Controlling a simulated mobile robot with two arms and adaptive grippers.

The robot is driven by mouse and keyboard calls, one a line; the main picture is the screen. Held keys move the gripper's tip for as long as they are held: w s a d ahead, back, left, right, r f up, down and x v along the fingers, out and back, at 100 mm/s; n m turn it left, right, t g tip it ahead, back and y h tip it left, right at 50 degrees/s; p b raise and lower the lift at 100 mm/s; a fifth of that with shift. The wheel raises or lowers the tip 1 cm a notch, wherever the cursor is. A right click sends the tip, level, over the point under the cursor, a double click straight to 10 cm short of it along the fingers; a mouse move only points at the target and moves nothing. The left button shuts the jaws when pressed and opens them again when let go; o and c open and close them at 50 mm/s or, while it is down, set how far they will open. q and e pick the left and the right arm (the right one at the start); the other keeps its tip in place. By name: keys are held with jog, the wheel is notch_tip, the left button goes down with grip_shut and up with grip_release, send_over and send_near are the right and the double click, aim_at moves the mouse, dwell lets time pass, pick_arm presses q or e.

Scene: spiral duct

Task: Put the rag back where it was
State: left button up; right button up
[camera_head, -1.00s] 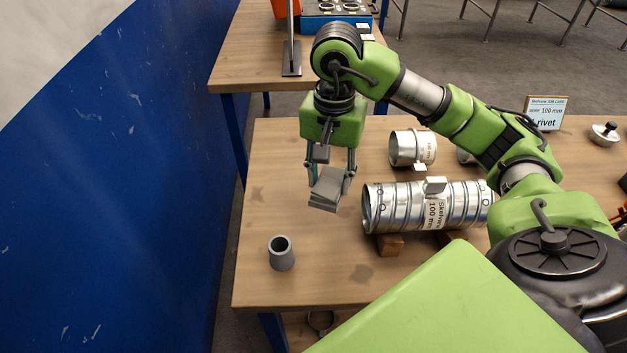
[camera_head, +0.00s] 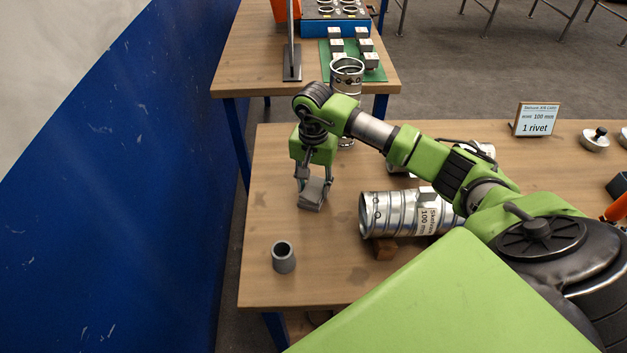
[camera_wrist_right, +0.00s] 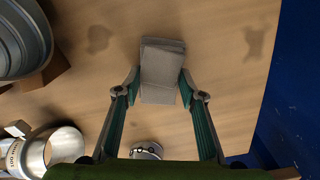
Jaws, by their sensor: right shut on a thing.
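The rag (camera_head: 313,193) is a grey folded block. My right gripper (camera_head: 313,186) is shut on it, low over or at the wooden table (camera_head: 340,280), left of the silver duct. In the right wrist view the rag (camera_wrist_right: 160,70) sits between the two fingertips of my right gripper (camera_wrist_right: 162,88). I cannot tell whether the rag touches the table. My left gripper is not in view.
A silver duct (camera_head: 398,214) rests on wooden blocks (camera_head: 384,248) right of the rag. A grey cup-like tube (camera_head: 283,257) stands at the front left. A sign (camera_head: 537,119) stands at the back right. A second table (camera_head: 240,70) lies behind. The left of the table is mostly clear.

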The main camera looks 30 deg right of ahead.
aim_at(313, 189)
jog(key=shift+f, duration=0.1)
jog(key=shift+f+b, duration=0.1)
jog(key=shift+b, duration=0.25)
jog(key=o, duration=1)
jog(key=shift+r+p, duration=0.25)
jog(key=shift+p, duration=0.05)
jog(key=shift+w+r, duration=0.1)
jog(key=shift+r, duration=0.15)
notch_tip(313, 189, up, 12)
jog(key=b, duration=0.3)
jog(key=shift+f+b, duration=0.25)
jog(key=shift+b, duration=0.1)
